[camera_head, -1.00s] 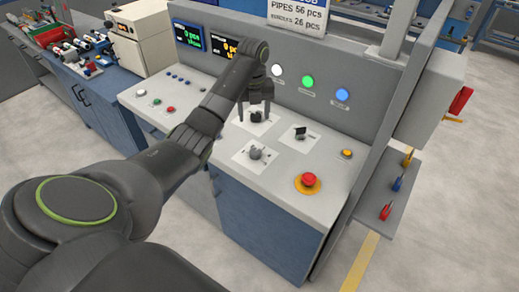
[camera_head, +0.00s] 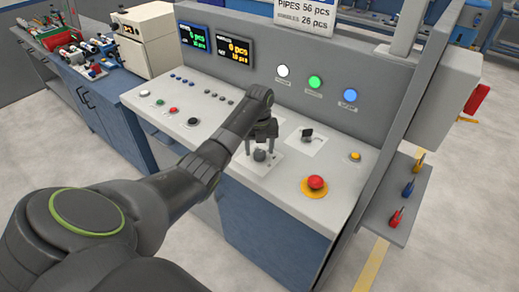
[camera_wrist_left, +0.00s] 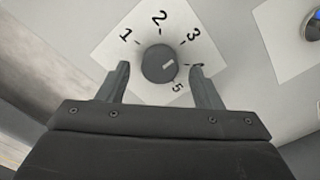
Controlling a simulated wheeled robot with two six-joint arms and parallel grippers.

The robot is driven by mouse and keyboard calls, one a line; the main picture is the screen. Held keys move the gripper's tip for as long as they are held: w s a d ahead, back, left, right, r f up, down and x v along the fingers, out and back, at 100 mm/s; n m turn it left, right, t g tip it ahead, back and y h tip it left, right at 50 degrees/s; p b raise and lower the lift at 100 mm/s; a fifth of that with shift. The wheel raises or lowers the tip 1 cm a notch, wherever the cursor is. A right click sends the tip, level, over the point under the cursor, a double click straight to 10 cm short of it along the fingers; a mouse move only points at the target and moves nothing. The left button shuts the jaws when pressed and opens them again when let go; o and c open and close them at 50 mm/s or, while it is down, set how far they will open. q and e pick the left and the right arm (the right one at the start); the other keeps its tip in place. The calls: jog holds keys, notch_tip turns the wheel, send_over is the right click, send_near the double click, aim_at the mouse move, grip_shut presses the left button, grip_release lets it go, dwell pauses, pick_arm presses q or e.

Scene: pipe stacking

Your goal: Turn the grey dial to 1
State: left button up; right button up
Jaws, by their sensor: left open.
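The grey dial (camera_head: 260,155) sits on a white plate on the sloped console top. In the left wrist view the dial (camera_wrist_left: 157,62) is round and dark grey, with numbers 1 to 5 around it. Its light pointer mark points right and slightly up, roughly toward the 4, which a fingertip partly hides. My left gripper (camera_wrist_left: 160,72) is open, with one finger to each side of the dial and visible gaps between. In the head view the left gripper (camera_head: 261,146) is over the dial. My right gripper is not in view.
A black switch (camera_head: 307,135) on its own white plate lies behind and right of the dial. A red emergency button (camera_head: 316,183) and a small orange button (camera_head: 355,156) are to the right. The upright panel (camera_head: 330,65) with lights and displays stands behind.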

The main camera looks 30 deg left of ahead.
pick_arm(q)
jog(key=shift+f, duration=0.65)
jog(key=c, duration=1)
jog(key=shift+r, duration=0.1)
